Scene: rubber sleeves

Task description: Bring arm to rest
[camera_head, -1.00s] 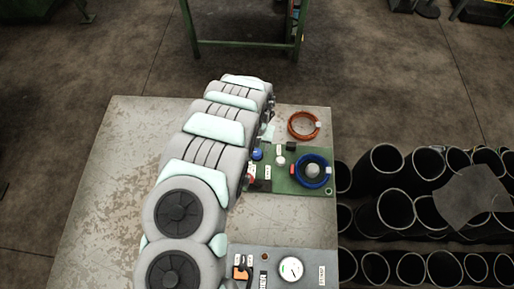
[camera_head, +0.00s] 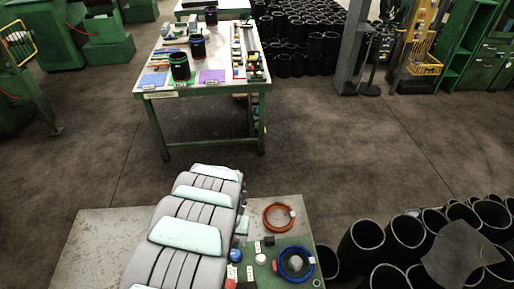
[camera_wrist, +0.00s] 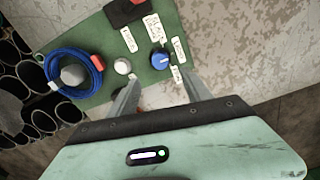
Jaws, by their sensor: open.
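My arm (camera_head: 185,235) shows in the head view, folded over the near table, with its grey segments and pale green covers. The arm hides my gripper's fingers in that view. In the wrist view my gripper (camera_wrist: 160,92) has its two metal fingers apart, with nothing held between them. It hangs above the table beside the green panel. A blue knob (camera_wrist: 158,60) and a white knob (camera_wrist: 122,66) lie just beyond the fingertips.
The near table (camera_head: 92,232) carries a green panel with a blue cable coil (camera_head: 296,264) and an orange coil (camera_head: 279,217). Black rubber sleeves (camera_head: 362,246) stand at its right. A green-legged worktable (camera_head: 215,93) stands further back, with open floor between.

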